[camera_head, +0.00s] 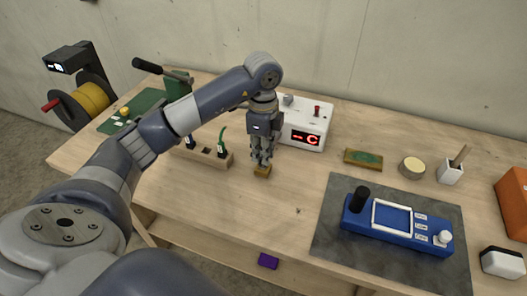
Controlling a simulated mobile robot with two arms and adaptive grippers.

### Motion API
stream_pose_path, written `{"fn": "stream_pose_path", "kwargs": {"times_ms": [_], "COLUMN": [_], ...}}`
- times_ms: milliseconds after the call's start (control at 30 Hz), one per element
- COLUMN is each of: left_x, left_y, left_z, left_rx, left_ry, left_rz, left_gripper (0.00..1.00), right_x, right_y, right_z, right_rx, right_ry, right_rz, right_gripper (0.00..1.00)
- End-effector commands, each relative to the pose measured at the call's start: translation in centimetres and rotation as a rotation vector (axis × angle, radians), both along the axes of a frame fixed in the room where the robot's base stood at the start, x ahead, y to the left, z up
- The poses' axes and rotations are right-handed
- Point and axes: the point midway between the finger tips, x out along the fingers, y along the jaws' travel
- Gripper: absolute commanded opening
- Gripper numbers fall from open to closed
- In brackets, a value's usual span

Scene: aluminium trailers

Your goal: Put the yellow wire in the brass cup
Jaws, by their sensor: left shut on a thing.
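My left gripper (262,158) points down over the middle of the workbench, its fingers shut on a small amber-yellow piece (262,171). The piece is at or just above the bench top; I cannot tell whether it touches, or whether it is the yellow wire. Yellow wire also shows on a large spool (90,98) at the far left. A small round cup (412,168) with a pale yellow top, perhaps the brass cup, stands at the back right, well apart from my left gripper. My right gripper is not in view.
A wooden rack (216,161) with a green upright item stands left of my gripper. A white box (306,136) with a red display is behind it.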

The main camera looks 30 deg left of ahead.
Motion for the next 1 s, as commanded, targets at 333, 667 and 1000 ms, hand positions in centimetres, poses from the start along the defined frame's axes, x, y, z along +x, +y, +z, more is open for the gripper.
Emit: {"fn": "stream_pose_path", "kwargs": {"times_ms": [333,667,1000], "left_x": [1.8,1.9,1.8], "left_y": [1.2,1.2,1.2], "left_z": [-1.3,-3.8,-4.1], "left_rx": [0.001,-0.001,0.0], "left_ry": [0.005,-0.001,-0.001], "left_rz": [-0.001,-0.002,-0.002], "left_gripper": [0.0,0.0,0.33], "right_x": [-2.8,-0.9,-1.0], "right_y": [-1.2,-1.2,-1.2], "right_z": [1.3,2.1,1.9], "right_rx": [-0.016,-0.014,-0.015], "right_ry": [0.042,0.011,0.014], "right_rz": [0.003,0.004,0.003], "right_gripper": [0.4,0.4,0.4]}}
